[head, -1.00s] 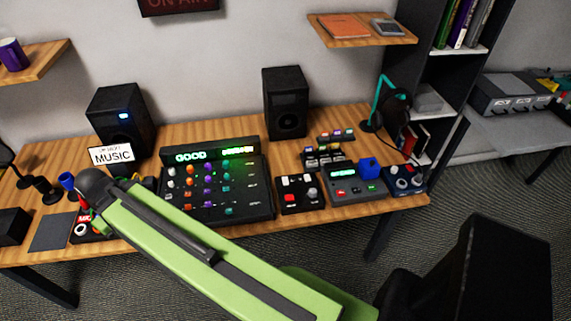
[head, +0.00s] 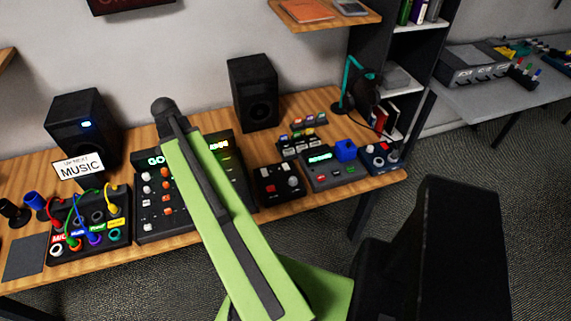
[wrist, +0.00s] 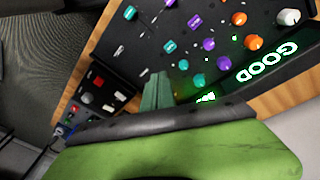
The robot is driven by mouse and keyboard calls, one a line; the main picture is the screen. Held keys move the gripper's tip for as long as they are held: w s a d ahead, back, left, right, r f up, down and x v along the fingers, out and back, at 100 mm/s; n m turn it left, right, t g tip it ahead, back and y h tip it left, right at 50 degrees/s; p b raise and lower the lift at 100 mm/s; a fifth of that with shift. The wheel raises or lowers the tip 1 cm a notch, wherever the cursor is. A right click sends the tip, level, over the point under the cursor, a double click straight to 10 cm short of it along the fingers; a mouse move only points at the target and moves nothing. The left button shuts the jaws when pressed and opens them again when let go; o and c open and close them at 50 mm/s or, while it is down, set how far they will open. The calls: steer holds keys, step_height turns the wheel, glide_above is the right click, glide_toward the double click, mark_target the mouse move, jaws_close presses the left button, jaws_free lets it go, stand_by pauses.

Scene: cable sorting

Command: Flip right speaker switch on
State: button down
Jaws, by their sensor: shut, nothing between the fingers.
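The right speaker (head: 253,93) is a black box standing at the back of the wooden desk. No lit light shows on its front, and I cannot make out its switch. The left speaker (head: 83,125) has a lit blue-white light on its front. My green arm reaches over the mixer (head: 150,232), its dark end left of the right speaker in the picture. My gripper's fingers are hidden in the head view. In the wrist view my gripper (wrist: 157,92) is shut and empty, with the mixer behind it.
A sign reading MUSIC (head: 79,166) stands before the left speaker. A patch box with coloured cables (head: 90,228) lies at left. A red-button box (head: 279,185), a keypad device (head: 334,172) and a headphone stand (head: 345,84) are at right. A shelf (head: 330,17) hangs above.

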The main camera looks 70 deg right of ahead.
steer(key=s+d+m+g, duration=0.1)
steer(key=s+d+m, duration=0.6)
steer(key=s+d, duration=0.55)
steer(key=m, duration=0.4)
glide_above(288, 169)
steer(key=w+a, duration=0.1)
steer(key=w, duration=0.3)
steer(key=shift+s+a+r+g, duration=0.15)
steer(key=shift+r+g, duration=0.25)
steer(key=b+x, duration=0.9)
steer(key=w+b+x, duration=0.1)
steer(key=b+x, duration=0.3)
steer(key=shift+s+a+f, duration=0.1)
steer(key=shift+a+f, duration=0.25)
steer(key=shift+f, duration=0.2)
